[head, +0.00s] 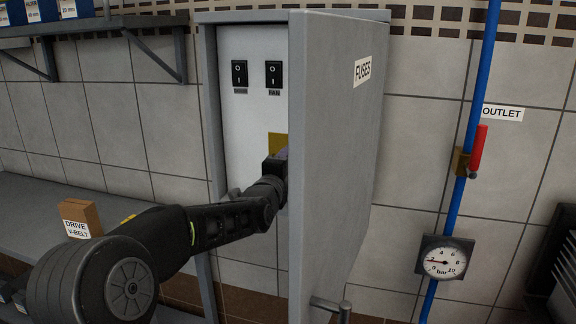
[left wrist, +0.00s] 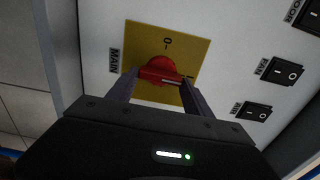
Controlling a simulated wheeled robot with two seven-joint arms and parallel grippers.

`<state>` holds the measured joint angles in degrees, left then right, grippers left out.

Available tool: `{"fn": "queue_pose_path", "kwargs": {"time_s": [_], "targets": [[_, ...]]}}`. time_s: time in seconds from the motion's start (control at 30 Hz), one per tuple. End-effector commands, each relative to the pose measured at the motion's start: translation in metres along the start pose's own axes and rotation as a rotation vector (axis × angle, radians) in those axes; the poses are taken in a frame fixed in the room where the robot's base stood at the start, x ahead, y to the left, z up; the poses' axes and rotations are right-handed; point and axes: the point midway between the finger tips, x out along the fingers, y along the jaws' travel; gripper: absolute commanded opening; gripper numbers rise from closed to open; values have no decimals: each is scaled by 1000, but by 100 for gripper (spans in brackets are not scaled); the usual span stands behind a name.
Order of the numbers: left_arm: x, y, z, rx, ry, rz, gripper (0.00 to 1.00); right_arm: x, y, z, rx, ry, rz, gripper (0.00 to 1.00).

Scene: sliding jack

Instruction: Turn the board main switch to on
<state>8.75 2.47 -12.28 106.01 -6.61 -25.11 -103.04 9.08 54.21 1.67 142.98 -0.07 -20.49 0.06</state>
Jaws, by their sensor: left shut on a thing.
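The main switch is a red rotary knob (left wrist: 158,70) on a yellow plate (left wrist: 200,48) beside a MAIN label, seen in the left wrist view. The plate's 0 mark is at the top of that view; a second mark at the right is partly hidden. The knob's handle lies crosswise, its right end near that second mark. My left gripper (left wrist: 160,82) is shut on the handle, a finger at each end. In the head view the yellow plate (head: 277,141) shows partly, and my left gripper (head: 277,166) reaches it behind the door, fingertips hidden. My right gripper is not in view.
The cabinet door (head: 335,170), labelled FUSES, stands open close to the right of my left gripper. Black rocker switches (head: 273,74) sit above the plate. A shelf bracket (head: 160,55) is at upper left. A blue pipe (head: 465,170) with a gauge (head: 444,258) is at right.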

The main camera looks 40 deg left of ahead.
Motion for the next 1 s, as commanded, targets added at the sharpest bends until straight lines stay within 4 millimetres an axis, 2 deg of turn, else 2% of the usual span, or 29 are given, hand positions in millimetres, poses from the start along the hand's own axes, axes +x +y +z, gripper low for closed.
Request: {"fn": "queue_pose_path", "kwargs": {"time_s": [0.13, 0.17, 0.4, 0.77, 1.0], "targets": [[0, 0, 0, 4, 1, 0, 19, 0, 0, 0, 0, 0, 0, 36], [0, 0, 0, 4, 1, 0, 61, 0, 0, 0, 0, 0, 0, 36], [0, 0, 0, 2, 1, 0, 80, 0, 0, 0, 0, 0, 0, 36], [-4, 0, 0, -1, 0, 0, 81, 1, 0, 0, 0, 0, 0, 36], [-36, 0, 1, -2, 0, -2, 81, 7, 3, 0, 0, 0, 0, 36]]}}
